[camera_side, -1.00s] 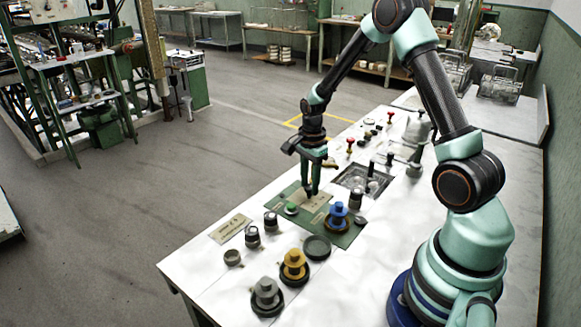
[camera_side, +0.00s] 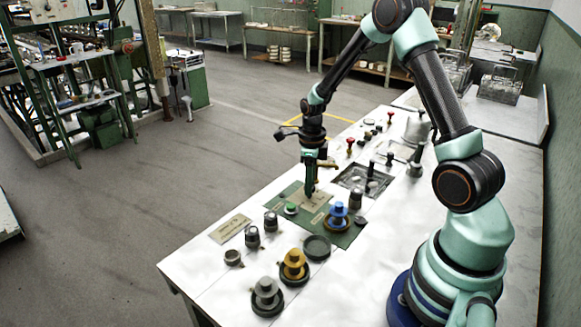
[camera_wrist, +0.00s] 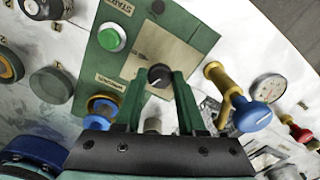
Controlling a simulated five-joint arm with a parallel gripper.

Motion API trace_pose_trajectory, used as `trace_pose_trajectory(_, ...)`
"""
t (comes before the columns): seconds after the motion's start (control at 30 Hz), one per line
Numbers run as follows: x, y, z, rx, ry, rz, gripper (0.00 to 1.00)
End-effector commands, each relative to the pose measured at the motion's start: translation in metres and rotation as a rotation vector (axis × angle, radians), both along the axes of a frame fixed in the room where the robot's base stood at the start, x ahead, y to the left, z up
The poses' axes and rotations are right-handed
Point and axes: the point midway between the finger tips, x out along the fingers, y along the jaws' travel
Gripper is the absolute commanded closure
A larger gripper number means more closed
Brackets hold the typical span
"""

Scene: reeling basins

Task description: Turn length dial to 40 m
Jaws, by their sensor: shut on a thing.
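The length dial appears as a small black knob (camera_wrist: 158,77) on a tan plate (camera_wrist: 172,48) in the wrist view. My gripper (camera_wrist: 160,82) has its two green fingers on either side of the knob, shut on it. A small light mark shows on the knob, but the scale figures cannot be read. In the side view my gripper (camera_side: 309,192) points straight down onto the tan plate (camera_side: 318,201) of the green panel, and its fingers hide the knob.
A green button (camera_side: 291,208) and a blue knob (camera_side: 338,212) flank the gripper on the panel. In the wrist view a brass lever with a blue handle (camera_wrist: 251,116) and a gauge (camera_wrist: 268,87) are at the right. Yellow (camera_side: 294,262) and grey (camera_side: 266,291) knobs stand nearer the front.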

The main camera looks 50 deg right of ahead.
Motion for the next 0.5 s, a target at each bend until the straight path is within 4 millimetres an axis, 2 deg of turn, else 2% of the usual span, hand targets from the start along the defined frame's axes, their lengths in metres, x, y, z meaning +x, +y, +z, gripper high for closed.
trace_pose_trajectory(0.2,-0.0003,-0.0006,0.0013,0.001,0.001,-0.109,1.0)
trace_pose_trajectory(0.5,-0.0004,-0.0005,0.0013,0.001,0.001,-0.171,1.0)
